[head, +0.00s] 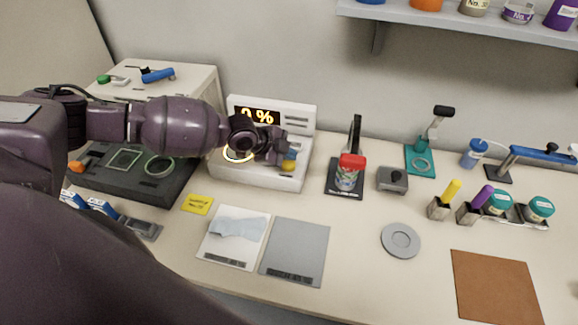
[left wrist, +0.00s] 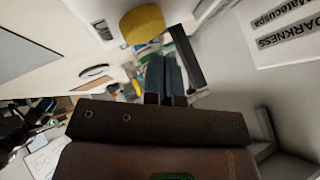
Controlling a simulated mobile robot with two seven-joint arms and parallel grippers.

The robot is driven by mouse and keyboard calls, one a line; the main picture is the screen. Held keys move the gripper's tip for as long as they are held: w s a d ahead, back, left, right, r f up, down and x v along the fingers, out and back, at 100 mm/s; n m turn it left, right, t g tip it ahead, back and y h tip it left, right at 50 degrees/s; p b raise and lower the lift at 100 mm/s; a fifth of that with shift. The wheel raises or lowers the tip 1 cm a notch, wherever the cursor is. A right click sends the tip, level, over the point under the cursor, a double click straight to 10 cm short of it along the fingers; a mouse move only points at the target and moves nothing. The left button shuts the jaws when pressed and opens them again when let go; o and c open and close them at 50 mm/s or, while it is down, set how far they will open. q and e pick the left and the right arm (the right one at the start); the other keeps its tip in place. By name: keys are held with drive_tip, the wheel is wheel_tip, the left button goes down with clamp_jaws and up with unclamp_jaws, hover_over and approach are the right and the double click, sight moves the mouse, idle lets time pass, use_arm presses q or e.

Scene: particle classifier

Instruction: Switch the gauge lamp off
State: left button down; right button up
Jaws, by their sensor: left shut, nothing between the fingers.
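A yellow knob (head: 288,166) sits on the right of the base. My left gripper (head: 281,152) is over the base, just beside the knob; contact cannot be told. In the left wrist view its fingers (left wrist: 166,76) are together and empty, with the yellow knob (left wrist: 142,24) just ahead and to the left. My right gripper is out of view.
A black stand with a red-capped can (head: 349,170) and a small grey box (head: 393,180) stand right of the gauge. A dark tray (head: 130,190) lies left, under my arm. A yellow note (head: 197,204) and two flat plates lie in front.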

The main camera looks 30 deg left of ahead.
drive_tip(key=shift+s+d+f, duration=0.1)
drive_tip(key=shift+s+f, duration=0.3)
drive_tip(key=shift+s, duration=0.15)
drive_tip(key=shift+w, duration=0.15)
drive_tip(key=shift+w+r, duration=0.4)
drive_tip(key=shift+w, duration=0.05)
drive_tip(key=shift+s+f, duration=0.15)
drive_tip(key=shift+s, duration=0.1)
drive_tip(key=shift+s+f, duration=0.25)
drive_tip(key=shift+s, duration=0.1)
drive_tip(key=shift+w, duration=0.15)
use_arm(q)
drive_tip(key=shift+f+b, duration=0.3)
drive_tip(key=shift+f, duration=0.15)
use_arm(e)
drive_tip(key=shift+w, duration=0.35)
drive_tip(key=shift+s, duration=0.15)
